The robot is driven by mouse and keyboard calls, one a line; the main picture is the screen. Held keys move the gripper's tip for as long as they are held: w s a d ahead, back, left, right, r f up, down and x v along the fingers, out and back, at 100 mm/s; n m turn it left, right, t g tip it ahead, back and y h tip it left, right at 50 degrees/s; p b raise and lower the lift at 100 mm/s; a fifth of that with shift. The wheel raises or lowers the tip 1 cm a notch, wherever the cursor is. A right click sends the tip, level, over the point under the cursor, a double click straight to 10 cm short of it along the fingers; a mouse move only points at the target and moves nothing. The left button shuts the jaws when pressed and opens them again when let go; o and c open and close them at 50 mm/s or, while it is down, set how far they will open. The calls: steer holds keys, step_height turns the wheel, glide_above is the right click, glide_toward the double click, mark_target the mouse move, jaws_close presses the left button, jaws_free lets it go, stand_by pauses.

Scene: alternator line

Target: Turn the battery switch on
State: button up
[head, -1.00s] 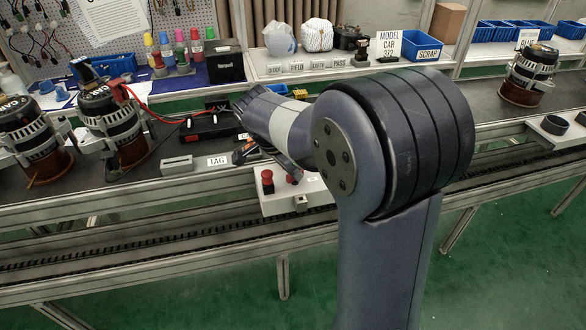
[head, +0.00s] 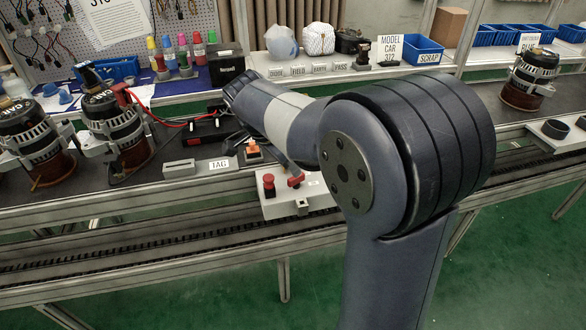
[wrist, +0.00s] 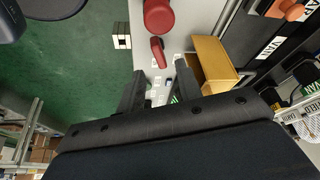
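A white control box (head: 272,208) is at the bench's front edge. It carries a round red button (head: 268,184) and, to its right, a small red handle (head: 295,181), which I take for the battery switch. In the wrist view the round button (wrist: 158,15) is at the top and the red handle (wrist: 157,50) is below it. My gripper (wrist: 159,70) is open, its two dark fingers either side of the space just below the handle. Whether a finger touches it I cannot tell. In the head view my arm hides most of the gripper.
Alternators (head: 115,125) stand to the left. A tan block (wrist: 213,62) is close to the right finger in the wrist view. Green floor lies in front.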

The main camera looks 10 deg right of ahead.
mark_target(296, 181)
steer(key=v, duration=0.6)
steer(key=shift+p, duration=0.4)
steer(key=shift+o, duration=1.4)
steer(key=shift+r, duration=0.1)
steer(key=o, duration=0.3)
steer(key=n+p, duration=0.1)
steer(key=p, duration=0.1)
steer(key=n+p, duration=0.1)
steer(key=shift+w+d+r+n+g+y, duration=0.2)
steer(key=shift+d+r+n+g+y, duration=0.05)
steer(key=shift+d+n+g+y, duration=0.05)
steer(key=shift+o, duration=0.6)
steer(key=shift+w+d+n+p, duration=0.1)
steer(key=shift+d+n+p, duration=0.1)
steer(key=shift+n+p, duration=0.6)
steer(key=d+f+n+y+p, duration=0.1)
steer(key=f+n+p, duration=0.2)
steer(key=n+p, duration=0.1)
steer(key=d+f+n+y+p, duration=0.1)
steer(key=f+n+p, duration=0.2)
steer(key=f+n, duration=0.1)
steer(key=d+f+n+g+y+p, duration=0.1)
steer(key=f+n+p, duration=0.2)
steer(key=n+p, duration=0.1)
steer(key=shift+w+d+f+n+y+p, duration=0.3)
steer(key=shift+n+p, duration=0.05)
steer(key=shift+n, duration=0.55)
